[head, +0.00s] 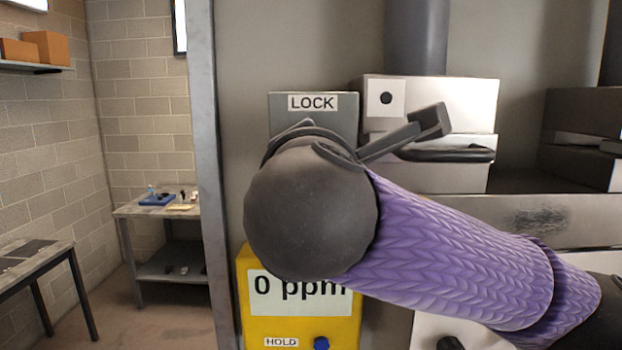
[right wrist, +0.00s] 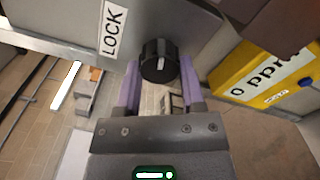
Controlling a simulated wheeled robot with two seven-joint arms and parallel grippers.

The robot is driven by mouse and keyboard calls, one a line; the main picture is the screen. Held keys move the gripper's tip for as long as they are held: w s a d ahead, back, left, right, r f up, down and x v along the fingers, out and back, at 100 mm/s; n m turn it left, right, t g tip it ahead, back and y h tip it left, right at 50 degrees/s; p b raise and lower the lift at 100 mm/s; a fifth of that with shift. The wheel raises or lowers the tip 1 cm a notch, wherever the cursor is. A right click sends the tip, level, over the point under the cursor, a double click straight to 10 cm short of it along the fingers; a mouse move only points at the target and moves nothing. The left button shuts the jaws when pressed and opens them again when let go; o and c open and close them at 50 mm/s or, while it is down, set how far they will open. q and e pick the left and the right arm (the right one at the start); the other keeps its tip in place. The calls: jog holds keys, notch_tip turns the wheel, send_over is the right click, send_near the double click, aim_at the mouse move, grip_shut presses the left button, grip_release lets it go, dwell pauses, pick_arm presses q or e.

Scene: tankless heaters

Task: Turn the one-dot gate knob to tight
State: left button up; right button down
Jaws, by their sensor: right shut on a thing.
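My right gripper (right wrist: 158,70) has its purple fingers on either side of a black round knob (right wrist: 154,48) and is shut on it. The knob has a white pointer line on its face and sits on a grey box labelled LOCK (head: 284,110). In the head view my right arm comes in from the right and hides the knob and fingers. A white box (head: 460,100) bearing a one-dot label (head: 386,98) stands right of the LOCK box. I cannot tell whether the held knob belongs to it. No "tight" mark is readable. My left gripper is out of view.
A yellow meter reading 0 ppm (head: 255,318) is below the LOCK box, with a HOLD label and blue button (head: 321,343). A grey upright (head: 204,150) stands at left. Dark boxes (head: 585,112) are at right. Tables stand farther left.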

jog(key=shift+m+b, duration=2.6)
jog(key=shift+m, duration=1.8)
jog(key=shift+c, duration=1)
grip_release()
